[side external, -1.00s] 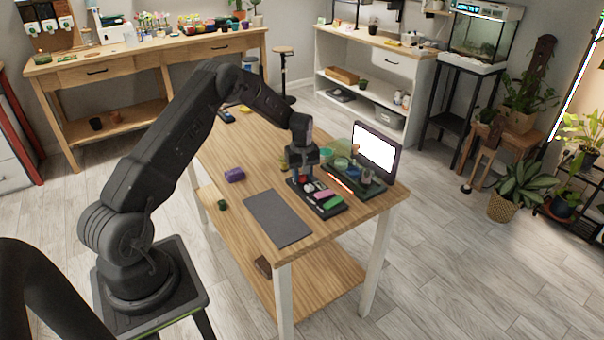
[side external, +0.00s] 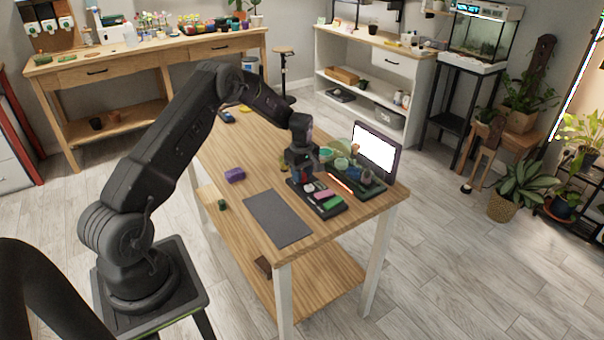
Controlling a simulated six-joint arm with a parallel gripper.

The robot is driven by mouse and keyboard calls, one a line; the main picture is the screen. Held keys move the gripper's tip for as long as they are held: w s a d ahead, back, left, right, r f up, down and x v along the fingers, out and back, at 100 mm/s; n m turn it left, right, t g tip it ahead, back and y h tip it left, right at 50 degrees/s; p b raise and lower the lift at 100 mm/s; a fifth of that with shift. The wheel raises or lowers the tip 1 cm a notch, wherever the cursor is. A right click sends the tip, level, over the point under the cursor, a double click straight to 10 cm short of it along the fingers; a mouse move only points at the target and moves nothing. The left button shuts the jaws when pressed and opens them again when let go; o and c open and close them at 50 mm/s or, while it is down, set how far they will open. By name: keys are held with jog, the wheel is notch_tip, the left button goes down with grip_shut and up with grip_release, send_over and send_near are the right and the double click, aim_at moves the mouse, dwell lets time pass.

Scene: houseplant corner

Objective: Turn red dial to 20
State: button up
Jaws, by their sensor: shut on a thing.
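A black panel (side external: 338,209) lies on the wooden table, with a pale round part (side external: 309,187), a pink block (side external: 321,194) and a green block (side external: 333,202) on it. My gripper (side external: 303,176) points down over the panel's far left end. It is shut on the red dial, which is mostly hidden by the fingers. The dial's markings are too small to read.
A screen (side external: 375,150) stands behind the panel. Small pots and a dark tray with an orange stick (side external: 341,183) sit right beside it. A grey mat (side external: 278,219) and a purple block (side external: 234,174) lie to the left. The table's near edge is clear.

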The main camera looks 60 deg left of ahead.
jog(key=o, duration=0.7)
jog(key=shift+c, duration=0.2)
notch_tip(320, 180, up, 14)
